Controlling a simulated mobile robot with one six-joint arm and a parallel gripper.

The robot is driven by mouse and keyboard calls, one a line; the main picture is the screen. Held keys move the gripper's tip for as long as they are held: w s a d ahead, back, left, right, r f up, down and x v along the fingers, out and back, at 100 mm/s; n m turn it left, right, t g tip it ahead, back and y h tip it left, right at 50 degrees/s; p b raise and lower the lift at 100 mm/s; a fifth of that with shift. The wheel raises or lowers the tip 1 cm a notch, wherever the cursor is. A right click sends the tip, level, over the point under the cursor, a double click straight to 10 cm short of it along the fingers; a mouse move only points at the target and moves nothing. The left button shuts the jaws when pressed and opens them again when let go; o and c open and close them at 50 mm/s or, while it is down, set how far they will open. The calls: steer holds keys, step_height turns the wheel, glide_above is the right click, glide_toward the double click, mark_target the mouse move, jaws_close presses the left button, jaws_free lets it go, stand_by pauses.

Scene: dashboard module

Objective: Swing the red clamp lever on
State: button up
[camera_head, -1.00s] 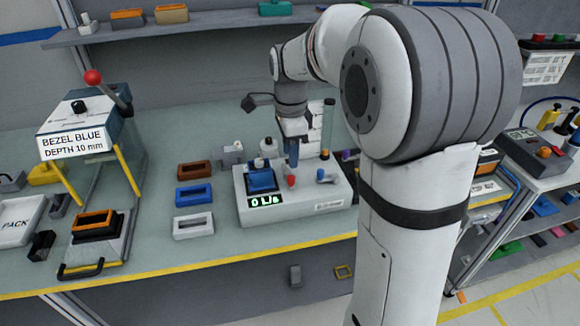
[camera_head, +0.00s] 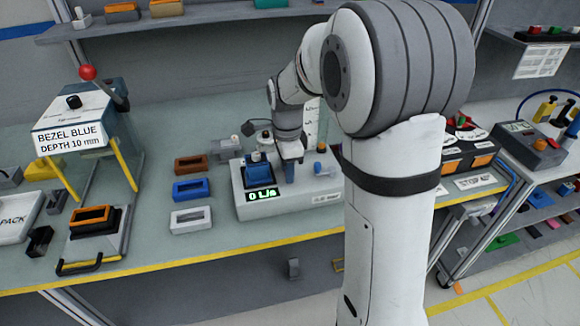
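A white test fixture (camera_head: 236,197) with a lit green display (camera_head: 262,194) stands on the bench and holds a blue part (camera_head: 259,172). My gripper (camera_head: 290,179) is at the fixture, just right of the blue part, pointing down. Its fingers look like one narrow dark-blue shape, so their opening is unclear. No red clamp lever shows on the fixture; the spot under my gripper is hidden. A blue-tipped lever (camera_head: 318,168) shows to the gripper's right. A separate red ball knob (camera_head: 88,72) tops the press at the left.
Orange-brown (camera_head: 191,163), blue (camera_head: 190,190) and white (camera_head: 191,219) bezels lie left of the fixture. The press (camera_head: 85,125) carries a sign reading BEZEL BLUE, DEPTH 10 mm. A shelf (camera_head: 220,18) runs above. Bench space in front of the fixture is clear.

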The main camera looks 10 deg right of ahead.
jaws_close()
steer(key=shift+d, duration=0.15)
steer(key=shift+n, duration=0.3)
steer(key=n, duration=0.1)
steer(key=d+n, duration=0.1)
steer(key=n, duration=0.1)
steer(key=shift+w+d+n, duration=0.15)
steer(key=shift+d+n, duration=0.05)
steer(key=shift+n, duration=0.1)
steer(key=n, duration=0.1)
steer(key=d+n, duration=0.1)
steer(key=n, duration=0.1)
steer(key=w+n, duration=0.1)
steer(key=shift+d+n, duration=0.3)
steer(key=n, duration=0.2)
steer(key=w+d+n, duration=0.1)
steer(key=n, duration=0.1)
steer(key=shift+w+n, duration=0.2)
steer(key=shift+n, duration=0.1)
steer(key=shift+w+d+n, duration=0.15)
steer(key=shift+w+n, duration=0.3)
steer(key=shift+n, duration=0.65)
steer(key=shift+w+d+n, duration=0.1)
steer(key=shift+w+n, duration=0.3)
steer(key=shift+n, duration=0.7)
